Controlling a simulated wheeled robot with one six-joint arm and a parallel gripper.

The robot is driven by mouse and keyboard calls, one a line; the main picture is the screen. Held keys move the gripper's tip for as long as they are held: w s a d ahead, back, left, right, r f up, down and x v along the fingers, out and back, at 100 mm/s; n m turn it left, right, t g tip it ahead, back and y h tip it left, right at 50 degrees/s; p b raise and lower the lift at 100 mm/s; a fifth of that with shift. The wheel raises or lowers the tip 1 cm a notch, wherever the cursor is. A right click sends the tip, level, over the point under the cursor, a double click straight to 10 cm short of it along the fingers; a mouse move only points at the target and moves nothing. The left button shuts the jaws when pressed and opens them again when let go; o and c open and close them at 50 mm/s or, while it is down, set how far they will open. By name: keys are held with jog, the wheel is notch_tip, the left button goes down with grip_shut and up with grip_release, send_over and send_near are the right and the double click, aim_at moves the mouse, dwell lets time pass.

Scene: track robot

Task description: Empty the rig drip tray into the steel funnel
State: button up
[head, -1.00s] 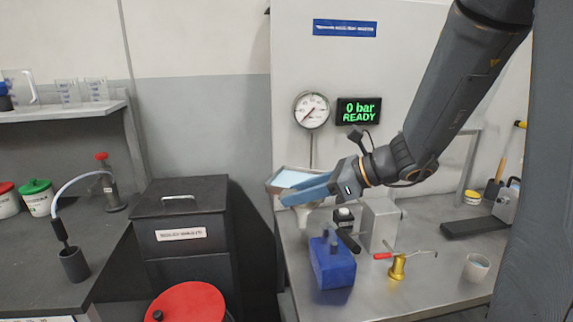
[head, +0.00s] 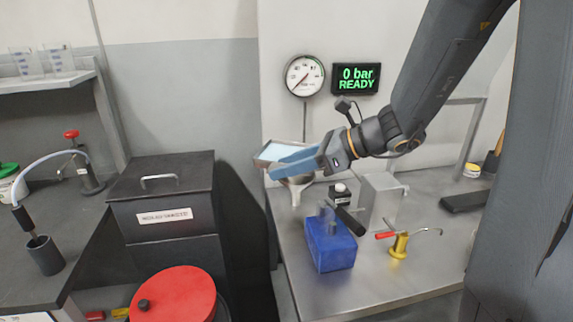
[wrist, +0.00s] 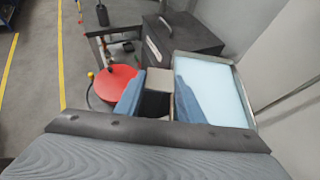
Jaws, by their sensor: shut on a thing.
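The drip tray (head: 258,161) is a shallow metal tray holding pale blue liquid. My gripper (head: 292,163) has blue fingers and is shut on the tray, holding it in the air above the bench. In the wrist view the tray (wrist: 243,88) is at the right, its liquid spread across it, beside my gripper's fingers (wrist: 158,98). The exact grip spot is hard to make out. The steel funnel (head: 296,190) is just below the tray and fingers in the head view, its upper part partly covered. I see no liquid pouring.
A blue block (head: 330,243), a dark-capped bottle (head: 340,193), a grey box (head: 379,200) and a brass fitting with a red-handled lever (head: 399,245) stand on the steel bench (head: 400,285). A gauge (head: 304,76) and a display reading "0 bar READY" (head: 357,79) hang behind. A black bin (head: 168,205) stands left.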

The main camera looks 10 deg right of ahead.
jog(key=shift+w+f, duration=0.1)
jog(key=shift+f, duration=0.75)
jog(key=shift+w+d+r+m+g+y+p, duration=0.2)
jog(key=shift+r+m+g+p, duration=0.25)
jog(key=shift+r+p, duration=0.3)
jog(key=shift+w+d+r+m+g+y+p, duration=0.15)
jog(key=shift+r+m+g+y+p, duration=0.3)
jog(key=shift+p, duration=0.5)
jog(key=shift+w+d+r+m+g+y+p, duration=0.15)
jog(key=shift+w+r+m+g+p, duration=0.15)
jog(key=shift+r+m+p, duration=0.4)
jog(key=shift+w+d+r+m+g+y+p, duration=0.3)
jog(key=shift+w+r+m+p, duration=0.2)
jog(key=shift+p, duration=0.8)
jog(key=shift+w+d+r+m+g+y+p, duration=0.15)
jog(key=shift+w+r+m+g+y+p, duration=0.3)
jog(key=shift+p, duration=0.8)
jog(key=shift+w+d+r+m+g+y+p, duration=0.15)
jog(key=shift+w+d+r+m+y+p, duration=0.15)
jog(key=shift+w+r+p, duration=0.35)
jog(key=shift+w+d+r+m+g+y+p, duration=0.1)
jog(key=shift+w+d+r+m+p, duration=0.2)
jog(key=shift+p, duration=0.55)
jog(key=shift+w+d+r+m+y+p, duration=0.2)
jog(key=shift+w+m+y+p, duration=0.1)
jog(key=shift+w+m, duration=0.15)
jog(key=shift+s+d+f, duration=0.1)
jog(key=shift+s, duration=0.1)
